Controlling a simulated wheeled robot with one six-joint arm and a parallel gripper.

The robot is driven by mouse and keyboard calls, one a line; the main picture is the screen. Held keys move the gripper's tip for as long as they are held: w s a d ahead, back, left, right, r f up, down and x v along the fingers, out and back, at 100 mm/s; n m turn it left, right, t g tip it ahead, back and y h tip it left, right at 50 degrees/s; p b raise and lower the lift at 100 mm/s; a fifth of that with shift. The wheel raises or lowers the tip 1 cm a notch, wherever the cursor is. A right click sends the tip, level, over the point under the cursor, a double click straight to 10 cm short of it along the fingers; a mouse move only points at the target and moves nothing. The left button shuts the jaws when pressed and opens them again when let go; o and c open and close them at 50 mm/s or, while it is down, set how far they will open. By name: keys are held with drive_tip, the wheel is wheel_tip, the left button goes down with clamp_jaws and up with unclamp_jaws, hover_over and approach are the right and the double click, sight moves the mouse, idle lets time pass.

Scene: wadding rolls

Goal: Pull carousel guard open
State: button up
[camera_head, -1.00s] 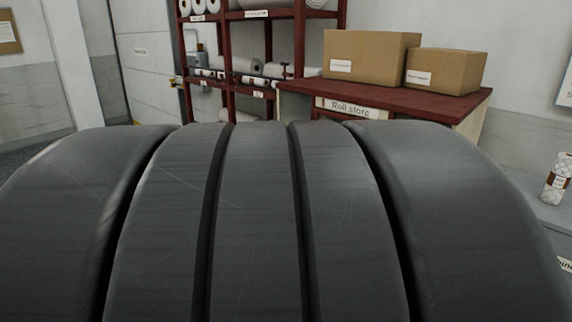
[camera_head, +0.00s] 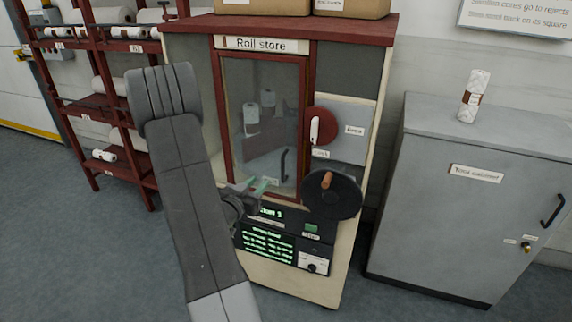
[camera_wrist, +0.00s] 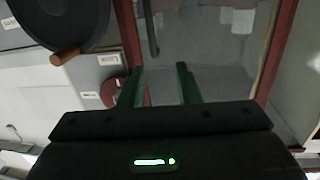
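The roll store cabinet has a glazed, red-framed door (camera_head: 309,95), which looks shut; I take it to be the carousel guard. Its black bar handle (camera_head: 283,165) is low on the right side of the pane. White rolls show dimly behind the glass. My gripper (camera_head: 255,188) is at the door's lower part, just below and left of the handle in the head view. In the wrist view, its green fingers (camera_wrist: 160,84) are apart with nothing between them. The handle (camera_wrist: 151,28) shows beyond the fingertips, apart from them.
A black crank wheel (camera_head: 340,203) with a brown knob (camera_head: 327,180) projects right of my gripper. A red disc (camera_head: 326,125) with a white lever sits above it. A lit control panel (camera_head: 268,245) is below. A grey cabinet (camera_head: 470,215) stands right; red shelves (camera_head: 75,110) stand left.

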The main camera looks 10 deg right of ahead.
sight(282, 166)
drive_tip(key=shift+m+g+h, duration=0.3)
drive_tip(key=shift+h, duration=0.5)
drive_tip(key=p+x, duration=0.1)
drive_tip(key=x, duration=0.3)
drive_tip(key=p+x, duration=0.1)
drive_tip(key=x, duration=0.4)
drive_tip(key=f+p+x, duration=0.1)
drive_tip(key=x, duration=0.4)
drive_tip(key=shift+d, duration=0.2)
clamp_jaws()
